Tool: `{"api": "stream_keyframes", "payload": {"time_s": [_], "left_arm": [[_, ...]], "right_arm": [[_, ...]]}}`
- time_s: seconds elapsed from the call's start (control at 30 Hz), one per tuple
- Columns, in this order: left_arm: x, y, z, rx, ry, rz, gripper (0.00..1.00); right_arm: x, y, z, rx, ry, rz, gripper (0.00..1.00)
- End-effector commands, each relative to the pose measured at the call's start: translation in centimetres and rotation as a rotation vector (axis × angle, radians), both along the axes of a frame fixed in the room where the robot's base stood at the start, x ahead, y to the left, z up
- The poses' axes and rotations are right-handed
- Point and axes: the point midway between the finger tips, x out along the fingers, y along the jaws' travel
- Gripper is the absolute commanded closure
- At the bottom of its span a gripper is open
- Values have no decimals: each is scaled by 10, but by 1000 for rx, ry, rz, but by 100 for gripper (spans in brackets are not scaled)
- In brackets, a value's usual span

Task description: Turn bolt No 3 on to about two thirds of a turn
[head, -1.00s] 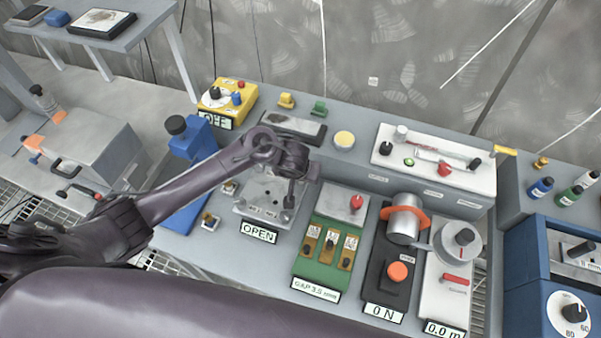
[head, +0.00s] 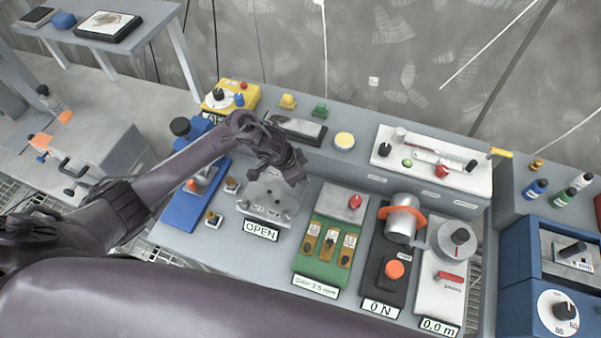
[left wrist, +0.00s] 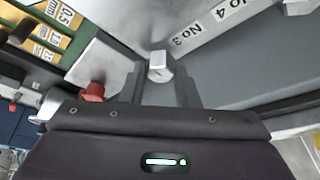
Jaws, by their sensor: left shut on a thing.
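The bolted metal plate (head: 262,205) lies on the grey bench, with a sign reading OPEN (head: 261,229) at its front edge. My left gripper (head: 294,178) is over the plate's right back part. In the left wrist view my left gripper (left wrist: 160,85) is shut on a small bright metal bolt head (left wrist: 160,66) between its two dark fingers. The label No 3 (left wrist: 187,38) is beside this bolt, and the label No 4 (left wrist: 229,10) is farther off. The gripper hides the bolt in the head view. My right gripper is not in view.
A green gauge panel (head: 325,252) with a red knob (head: 355,202) stands close to the right of the plate. A blue stand (head: 195,205) is at the left. A dark tray (head: 299,130) lies behind.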

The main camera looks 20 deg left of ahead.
Motion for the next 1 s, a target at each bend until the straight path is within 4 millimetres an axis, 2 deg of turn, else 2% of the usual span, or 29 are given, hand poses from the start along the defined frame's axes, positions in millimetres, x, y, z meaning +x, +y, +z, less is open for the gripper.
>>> {"api": "stream_keyframes", "payload": {"time_s": [0.27,0.6,1.0], "left_arm": [[2,3,-3,3,0,-263,95],[5,3,-4,5,0,-582,95],[6,3,-2,5,2,-855,95]], "right_arm": [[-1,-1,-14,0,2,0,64],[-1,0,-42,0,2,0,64],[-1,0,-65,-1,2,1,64]]}}
